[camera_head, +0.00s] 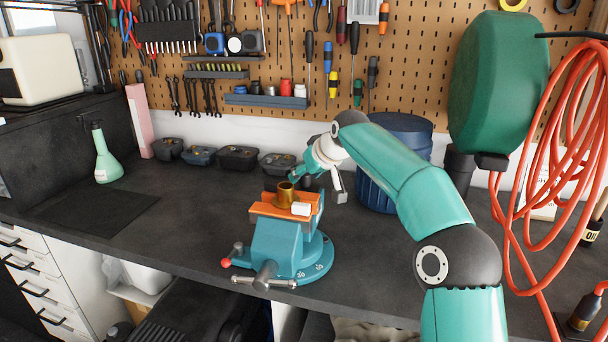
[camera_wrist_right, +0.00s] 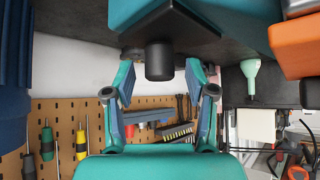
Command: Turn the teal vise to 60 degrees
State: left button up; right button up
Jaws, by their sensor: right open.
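The teal vise (camera_head: 283,245) stands on a round base with a marked scale at the bench's front edge. A red-tipped lever (camera_head: 226,262) and a metal handle bar (camera_head: 264,276) show at the front. My right gripper (camera_head: 306,177) is behind the vise, partly hidden by it. In the right wrist view, my right gripper (camera_wrist_right: 160,88) is open, its fingers either side of a black knob (camera_wrist_right: 159,60) under the teal body; contact cannot be told. My left gripper is not in view.
A blue bin (camera_head: 375,190) stands just behind my right arm. Several dark trays (camera_head: 238,158) line the wall, and a green bottle (camera_head: 106,160) and black mat (camera_head: 95,213) are at left. An orange hose (camera_head: 560,150) hangs at right. The bench left of the vise is clear.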

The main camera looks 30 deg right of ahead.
jog(key=shift+w+f, duration=0.45)
grip_shut()
jog(key=shift+a, duration=0.2)
jog(key=shift+d, duration=0.35)
